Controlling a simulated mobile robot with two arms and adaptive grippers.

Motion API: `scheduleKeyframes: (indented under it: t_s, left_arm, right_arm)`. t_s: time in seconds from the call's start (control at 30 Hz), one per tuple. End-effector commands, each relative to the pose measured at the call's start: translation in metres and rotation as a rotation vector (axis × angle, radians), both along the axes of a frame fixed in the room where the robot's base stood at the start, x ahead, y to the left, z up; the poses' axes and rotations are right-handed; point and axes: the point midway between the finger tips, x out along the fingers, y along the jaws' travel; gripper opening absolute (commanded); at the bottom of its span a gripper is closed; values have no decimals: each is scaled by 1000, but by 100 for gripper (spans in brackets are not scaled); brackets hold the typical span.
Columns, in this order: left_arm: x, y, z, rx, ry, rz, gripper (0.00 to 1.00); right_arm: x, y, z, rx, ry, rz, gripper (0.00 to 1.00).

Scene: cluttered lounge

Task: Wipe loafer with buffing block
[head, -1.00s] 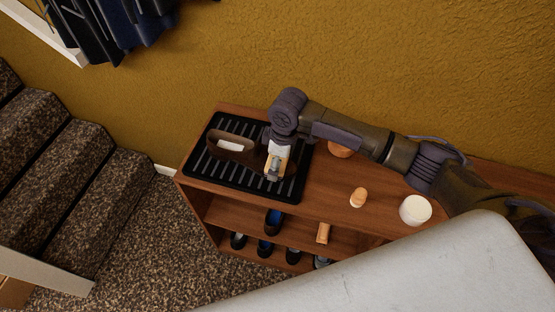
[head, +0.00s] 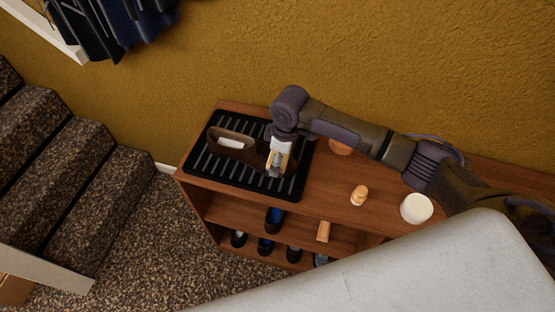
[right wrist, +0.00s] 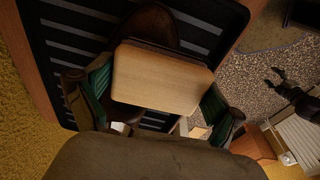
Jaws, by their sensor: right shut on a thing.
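The brown loafer (head: 230,148) lies on the black ribbed tray (head: 196,171) at the left end of the wooden shelf unit. My right gripper (head: 279,164) is shut on the buffing block (right wrist: 162,80), at the loafer's right end. In the right wrist view the block's pale wooden top sits between the green-lined fingers and hides part of the loafer; a rounded brown end (right wrist: 150,24) shows beyond it. Whether block and leather touch is hidden. My left gripper (right wrist: 275,78) shows small and dark at the right of the right wrist view, its fingers apart and empty.
On the shelf top stand a small orange-brown item (head: 359,195), a white round container (head: 416,208) and a round orange-brown item (head: 340,147) partly behind my arm. Several shoes (head: 274,219) and a wooden block (head: 323,231) lie below. Carpeted stairs (head: 75,200) are left.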

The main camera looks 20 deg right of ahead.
Motion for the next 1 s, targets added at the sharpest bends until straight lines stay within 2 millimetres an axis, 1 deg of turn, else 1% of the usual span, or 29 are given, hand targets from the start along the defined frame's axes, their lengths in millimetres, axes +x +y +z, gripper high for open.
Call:
scheduleKeyframes:
  t_s: [0.13, 0.47, 0.8, 1.0]
  left_arm:
    - [0, 0, 0, 0, 0, 0, 66]
    - [0, 0, -2, 0, 1, 0, 66]
    - [-1, 0, -9, 0, 1, 0, 66]
    - [-1, 0, -7, 0, 1, 1, 66]
  right_arm:
    - [12, -8, 1, 0, -2, -2, 65]
    - [22, -16, 1, 0, -1, -2, 65]
    - [45, -32, -2, 0, 0, -1, 65]
    - [48, -34, 0, 0, 0, 0, 65]
